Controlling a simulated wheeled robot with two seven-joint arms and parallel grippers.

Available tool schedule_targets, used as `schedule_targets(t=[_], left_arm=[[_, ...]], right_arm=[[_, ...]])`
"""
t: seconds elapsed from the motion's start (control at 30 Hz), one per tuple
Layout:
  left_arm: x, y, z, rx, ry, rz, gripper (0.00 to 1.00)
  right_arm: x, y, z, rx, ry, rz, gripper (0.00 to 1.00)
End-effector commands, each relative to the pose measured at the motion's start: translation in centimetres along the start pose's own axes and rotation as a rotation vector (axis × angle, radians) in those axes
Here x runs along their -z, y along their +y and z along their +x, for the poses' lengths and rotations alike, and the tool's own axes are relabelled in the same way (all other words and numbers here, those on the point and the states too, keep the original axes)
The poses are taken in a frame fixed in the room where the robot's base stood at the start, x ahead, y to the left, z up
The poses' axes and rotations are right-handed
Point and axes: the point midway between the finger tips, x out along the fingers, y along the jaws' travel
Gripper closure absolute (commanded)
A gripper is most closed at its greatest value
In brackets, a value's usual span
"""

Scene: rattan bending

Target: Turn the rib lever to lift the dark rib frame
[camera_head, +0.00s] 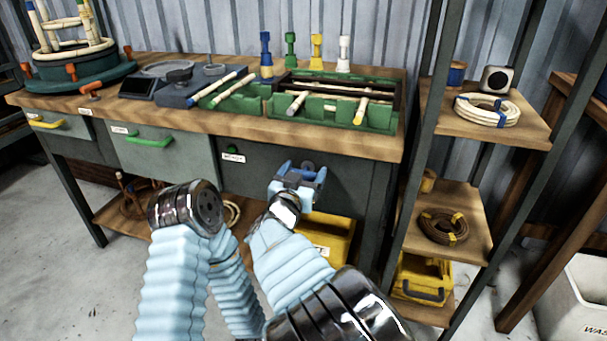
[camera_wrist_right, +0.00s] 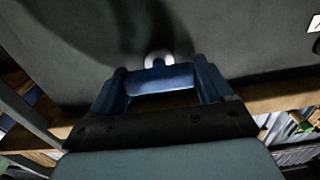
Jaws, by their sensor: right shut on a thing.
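My right gripper (camera_head: 300,176) has blue fingers and is in front of the bench's dark front panel, below the worktop. It is shut on what looks like the rib lever, a small grey piece (camera_wrist_right: 158,58) showing just beyond the fingertips in the right wrist view. The fingers and wrist hide most of the lever, so its angle cannot be told. The dark rib frame (camera_head: 335,83) is on the green bending bed (camera_head: 380,124) on the worktop. My left gripper is not in view.
A wooden worktop (camera_head: 160,121) overhangs the panel. Blue, green, yellow and white upright pegs (camera_head: 290,48) stand behind the bed. A yellow bin (camera_head: 330,236) sits under the bench near my right arm. A shelf rack (camera_head: 455,228) with coils stands close on the right.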

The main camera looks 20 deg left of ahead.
Motion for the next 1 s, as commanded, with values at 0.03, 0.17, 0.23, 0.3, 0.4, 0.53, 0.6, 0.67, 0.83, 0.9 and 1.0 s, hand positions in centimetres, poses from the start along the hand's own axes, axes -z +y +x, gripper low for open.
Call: schedule_targets(t=[0.03,0.17,0.23,0.3,0.4,0.53,0.6,0.67,0.83,0.9,1.0], left_arm=[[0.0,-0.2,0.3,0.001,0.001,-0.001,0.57],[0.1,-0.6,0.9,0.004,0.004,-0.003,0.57],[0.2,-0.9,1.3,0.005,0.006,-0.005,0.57],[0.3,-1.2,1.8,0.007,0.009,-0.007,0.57],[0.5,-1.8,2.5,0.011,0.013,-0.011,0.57],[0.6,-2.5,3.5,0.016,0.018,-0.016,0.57],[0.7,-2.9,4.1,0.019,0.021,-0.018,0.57],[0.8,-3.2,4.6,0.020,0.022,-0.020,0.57],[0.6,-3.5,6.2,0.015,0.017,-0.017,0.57],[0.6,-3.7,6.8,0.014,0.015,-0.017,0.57],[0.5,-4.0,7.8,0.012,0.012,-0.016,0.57]], right_arm=[[-0.2,0.0,0.0,-0.001,-0.001,0.017,0.51],[-0.3,0.1,0.0,0.000,-0.002,0.081,0.51],[-0.4,0.1,0.0,-0.001,-0.002,0.129,0.51],[-0.4,0.2,0.0,-0.001,-0.001,0.184,0.51],[-0.5,0.2,0.0,-0.001,-0.001,0.273,0.51],[-0.6,0.3,0.0,-0.002,-0.002,0.397,0.51],[-0.6,0.3,0.0,-0.001,-0.001,0.463,0.51],[-0.7,0.3,0.0,-0.001,-0.002,0.521,0.51],[-0.7,0.4,0.0,-0.001,-0.001,0.682,0.51],[-0.8,0.4,0.0,-0.001,-0.002,0.748,0.51],[-0.8,0.5,0.0,-0.001,-0.001,0.844,0.51]])
